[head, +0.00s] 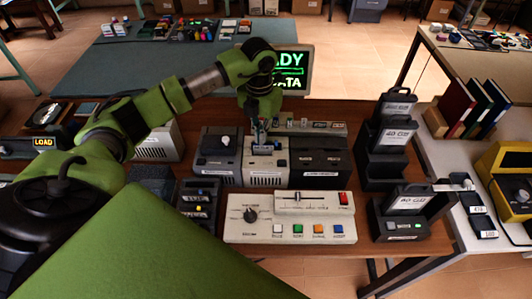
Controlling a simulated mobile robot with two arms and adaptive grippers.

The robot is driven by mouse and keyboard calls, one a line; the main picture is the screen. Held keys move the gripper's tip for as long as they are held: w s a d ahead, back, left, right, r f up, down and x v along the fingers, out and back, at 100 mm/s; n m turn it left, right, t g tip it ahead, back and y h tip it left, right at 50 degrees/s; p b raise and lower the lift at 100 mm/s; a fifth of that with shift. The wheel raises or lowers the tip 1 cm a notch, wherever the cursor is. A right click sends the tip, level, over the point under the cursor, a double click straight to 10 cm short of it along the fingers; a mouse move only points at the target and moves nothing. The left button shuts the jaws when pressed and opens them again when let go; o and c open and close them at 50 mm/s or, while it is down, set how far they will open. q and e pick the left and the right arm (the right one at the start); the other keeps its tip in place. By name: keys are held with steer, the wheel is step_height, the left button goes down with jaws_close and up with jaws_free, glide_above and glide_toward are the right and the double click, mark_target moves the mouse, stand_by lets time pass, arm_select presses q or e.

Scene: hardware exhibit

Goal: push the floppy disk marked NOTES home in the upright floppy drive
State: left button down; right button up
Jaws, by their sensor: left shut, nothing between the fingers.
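My left gripper (261,140) reaches down from above onto a beige upright unit (266,166) in the middle of the wooden table, which looks like the floppy drive. Its fingers are shut and empty, with the tips at or just above the unit's top; I cannot tell whether they touch. A small pale label (263,149) shows just below the fingertips. The gripper and arm hide part of the unit's top. I cannot read NOTES anywhere, so the disk cannot be made out for sure. My right gripper is not in view.
A grey unit with a white knob (221,150) stands close on the left, a black unit (319,158) on the right. A lit monitor (296,70) stands behind. A control panel with coloured buttons (290,217) lies in front. Black stepped holders (386,135) stand further right.

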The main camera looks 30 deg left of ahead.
arm_select(q)
steer(key=shift+f+b, duration=0.7)
steer(key=shift+f, duration=0.3)
steer(key=shift+r+p, duration=2.3)
steer(key=shift+r, duration=1.25)
steer(key=shift+s+f, duration=0.1)
steer(key=shift+f, duration=0.05)
